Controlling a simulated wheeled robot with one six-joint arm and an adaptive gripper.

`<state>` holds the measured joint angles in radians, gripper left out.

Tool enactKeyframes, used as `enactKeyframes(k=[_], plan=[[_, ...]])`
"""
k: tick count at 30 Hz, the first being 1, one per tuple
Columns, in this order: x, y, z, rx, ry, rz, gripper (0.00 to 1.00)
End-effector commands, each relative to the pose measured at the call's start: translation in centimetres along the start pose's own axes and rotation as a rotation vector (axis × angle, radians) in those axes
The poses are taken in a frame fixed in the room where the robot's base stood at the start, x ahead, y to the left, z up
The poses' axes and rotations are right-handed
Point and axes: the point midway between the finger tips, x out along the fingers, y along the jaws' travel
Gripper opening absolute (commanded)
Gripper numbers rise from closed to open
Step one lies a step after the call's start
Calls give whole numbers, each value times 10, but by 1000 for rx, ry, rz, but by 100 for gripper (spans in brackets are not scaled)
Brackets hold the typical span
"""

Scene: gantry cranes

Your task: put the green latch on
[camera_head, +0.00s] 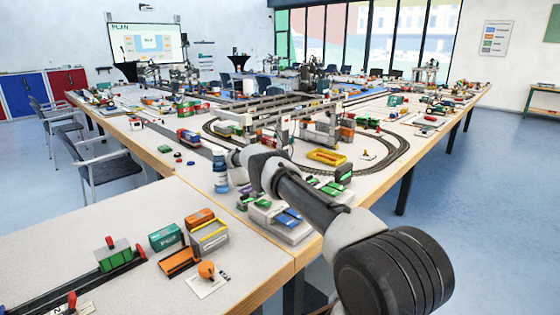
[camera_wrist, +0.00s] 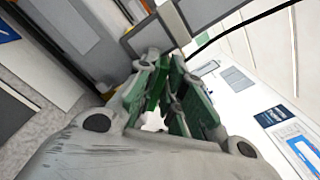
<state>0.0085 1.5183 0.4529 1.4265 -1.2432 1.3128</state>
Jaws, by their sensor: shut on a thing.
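My gripper (camera_wrist: 172,62) is shut on a green piece (camera_wrist: 176,82), which I take to be the green latch. Green shows between and along the fingers in the wrist view, but the fingers hide much of its shape. The fingertips are close to a grey crane beam (camera_wrist: 198,12), and I cannot tell whether the latch touches it.
A blue-labelled bottle (camera_head: 220,172) stands left of my arm. A yellow tray (camera_head: 327,157) lies inside the curved track (camera_head: 385,160). Small containers, including an orange one (camera_head: 199,218), stand on the near table (camera_head: 80,235). A black cable (camera_wrist: 245,22) crosses the wrist view near the fingertips.

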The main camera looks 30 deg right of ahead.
Motion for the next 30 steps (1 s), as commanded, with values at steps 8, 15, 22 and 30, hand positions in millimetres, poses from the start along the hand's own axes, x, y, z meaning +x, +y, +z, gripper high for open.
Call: enactKeyframes(k=[8, 15, 22, 30], plan=[[0, 8, 0, -127, -1, -1, 0], [0, 18, -1, -339, 0, 0, 0], [0, 20, 0, -390, -1, 0, 0], [0, 20, 0, -389, -1, 1, 25]])
